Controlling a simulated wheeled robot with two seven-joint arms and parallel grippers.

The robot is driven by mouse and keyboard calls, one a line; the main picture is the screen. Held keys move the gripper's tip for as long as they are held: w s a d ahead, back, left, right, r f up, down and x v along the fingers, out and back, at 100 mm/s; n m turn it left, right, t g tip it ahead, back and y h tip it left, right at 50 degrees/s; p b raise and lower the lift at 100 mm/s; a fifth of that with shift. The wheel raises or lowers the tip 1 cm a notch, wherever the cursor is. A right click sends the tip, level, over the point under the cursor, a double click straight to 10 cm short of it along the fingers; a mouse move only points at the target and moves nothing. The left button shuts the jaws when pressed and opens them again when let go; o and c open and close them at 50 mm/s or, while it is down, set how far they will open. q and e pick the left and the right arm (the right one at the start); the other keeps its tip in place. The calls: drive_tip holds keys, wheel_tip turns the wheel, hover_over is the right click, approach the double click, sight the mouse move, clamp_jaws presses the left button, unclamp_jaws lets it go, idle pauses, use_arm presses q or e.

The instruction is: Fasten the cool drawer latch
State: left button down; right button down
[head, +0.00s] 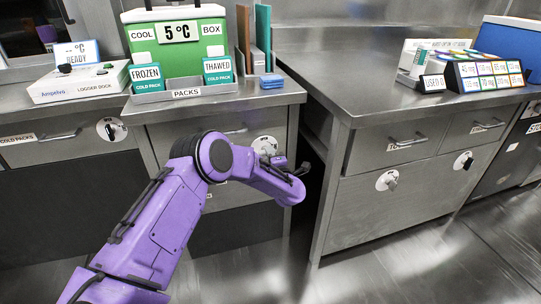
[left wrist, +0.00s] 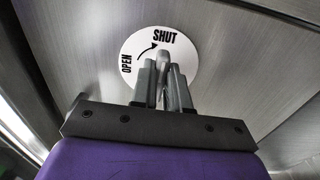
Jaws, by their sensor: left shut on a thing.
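A white round latch plate (left wrist: 185,47) shows in the left wrist view, printed OPEN at its left, SHUT at its top, with a curved arrow from OPEN to SHUT. My left gripper (left wrist: 163,85) is shut on the grey latch handle (left wrist: 163,56), whose visible end points up toward SHUT. The fingers hide the rest of the handle. In the head view, the plate (head: 265,144) is on the front of the middle counter, partly behind my purple left arm. My left gripper (head: 283,166) is at that front. The right gripper is not in view.
Other latch plates are on the left drawer (head: 112,129) and the right counter (head: 387,180). Bar handles (head: 408,139) stick out from the drawers. A green cool box (head: 178,40) stands on the middle counter. The floor at right (head: 420,260) is clear.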

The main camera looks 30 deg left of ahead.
use_arm(q)
drive_tip(key=c, duration=1.1)
unclamp_jaws()
drive_tip(key=shift+d, duration=0.1)
drive_tip(key=p+v, duration=0.2)
drive_tip(key=v, duration=0.8)
drive_tip(key=shift+s, duration=0.25)
